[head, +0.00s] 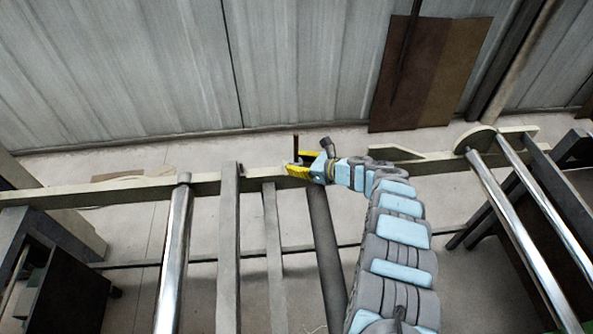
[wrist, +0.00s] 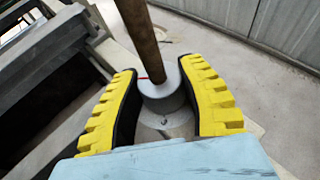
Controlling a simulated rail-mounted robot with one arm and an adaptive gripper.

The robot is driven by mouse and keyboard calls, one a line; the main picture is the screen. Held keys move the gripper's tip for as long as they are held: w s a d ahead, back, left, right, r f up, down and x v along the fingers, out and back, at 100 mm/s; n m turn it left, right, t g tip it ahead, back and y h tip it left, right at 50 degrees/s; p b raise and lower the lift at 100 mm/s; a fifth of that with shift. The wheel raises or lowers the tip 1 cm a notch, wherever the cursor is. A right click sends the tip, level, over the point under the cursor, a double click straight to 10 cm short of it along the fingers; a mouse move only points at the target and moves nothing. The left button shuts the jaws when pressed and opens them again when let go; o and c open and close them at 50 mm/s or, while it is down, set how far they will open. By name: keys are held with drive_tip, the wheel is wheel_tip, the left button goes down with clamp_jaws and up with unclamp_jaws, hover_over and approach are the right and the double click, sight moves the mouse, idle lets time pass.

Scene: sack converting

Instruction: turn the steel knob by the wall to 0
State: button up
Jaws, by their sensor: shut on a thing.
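The steel knob (wrist: 163,102) is a short grey cylinder on a pale round base in the wrist view. A thin red mark shows at its upper left edge. No numbers can be read around it. My gripper (wrist: 158,70) has its yellow ribbed fingers on both sides of the knob and is shut on it. In the head view my gripper (head: 303,166) is at the long beam by the wall, and it hides the knob there.
Steel rollers (head: 174,255) and grey bars (head: 228,250) run toward me. Brown boards (head: 425,75) lean on the corrugated wall (head: 300,60).

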drive_tip(key=shift+n+g+b, duration=0.4)
drive_tip(key=shift+g+b, duration=0.2)
drive_tip(key=shift+b, duration=0.8)
drive_tip(key=o, duration=1.2)
drive_tip(key=shift+a, duration=0.1)
drive_tip(key=v, duration=1.2)
drive_tip(key=shift+f, duration=0.25)
